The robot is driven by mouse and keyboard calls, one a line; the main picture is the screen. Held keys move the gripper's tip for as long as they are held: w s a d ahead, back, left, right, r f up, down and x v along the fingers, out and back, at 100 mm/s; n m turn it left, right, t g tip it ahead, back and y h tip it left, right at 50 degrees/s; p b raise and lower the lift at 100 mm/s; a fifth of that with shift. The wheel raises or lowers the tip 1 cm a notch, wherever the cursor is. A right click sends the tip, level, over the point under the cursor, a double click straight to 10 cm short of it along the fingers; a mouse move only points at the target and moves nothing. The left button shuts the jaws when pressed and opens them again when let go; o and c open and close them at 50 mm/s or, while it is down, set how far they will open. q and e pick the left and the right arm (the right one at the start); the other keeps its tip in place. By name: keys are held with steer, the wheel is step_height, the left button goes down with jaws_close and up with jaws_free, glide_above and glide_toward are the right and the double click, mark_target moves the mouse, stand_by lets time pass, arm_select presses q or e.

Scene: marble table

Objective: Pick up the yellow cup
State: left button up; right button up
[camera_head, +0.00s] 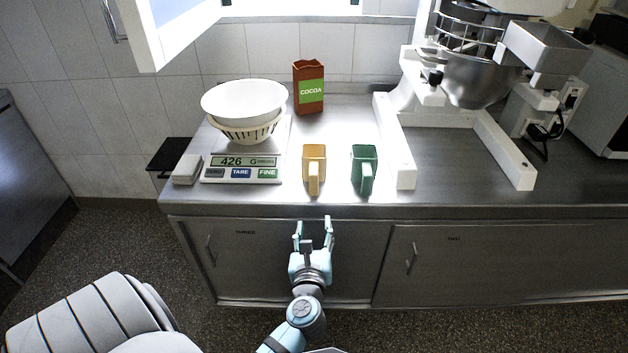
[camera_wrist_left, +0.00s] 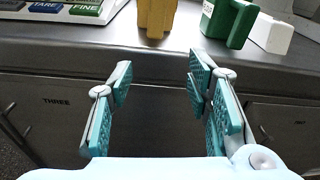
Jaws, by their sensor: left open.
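The yellow cup (camera_head: 314,167) stands upright near the front edge of the metal counter, with its handle toward me. In the left wrist view the yellow cup (camera_wrist_left: 156,16) shows at the top, cut off by the frame edge. My left gripper (camera_head: 313,222) is open and empty, in front of the counter's edge and apart from the cup. In the left wrist view the fingers of the left gripper (camera_wrist_left: 160,75) stand wide apart, with the counter's front between them. My right gripper is not in view.
A green cup (camera_head: 364,168) stands right of the yellow cup. A scale (camera_head: 242,168) with white bowls (camera_head: 244,103) is to the left. A cocoa box (camera_head: 308,88) stands behind. A large mixer (camera_head: 405,120) is at the right. The counter's front edge (camera_head: 340,207) lies before the cups.

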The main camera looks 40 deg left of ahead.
arm_select(q)
steer(key=m+y, duration=0.1)
steer(key=y, duration=0.1)
glide_toward(314, 179)
steer(key=shift+h, duration=0.3)
steer(key=b+x, duration=0.2)
steer(key=x, duration=1)
steer(key=shift+s+a+r, duration=0.1)
steer(key=shift+a+r, duration=0.05)
steer(key=shift+r, duration=0.05)
steer(key=shift+t, duration=0.3)
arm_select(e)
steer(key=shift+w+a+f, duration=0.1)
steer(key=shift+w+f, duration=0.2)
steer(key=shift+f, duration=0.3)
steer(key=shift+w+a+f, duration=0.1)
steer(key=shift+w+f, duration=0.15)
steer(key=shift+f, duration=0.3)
arm_select(q)
jaws_close()
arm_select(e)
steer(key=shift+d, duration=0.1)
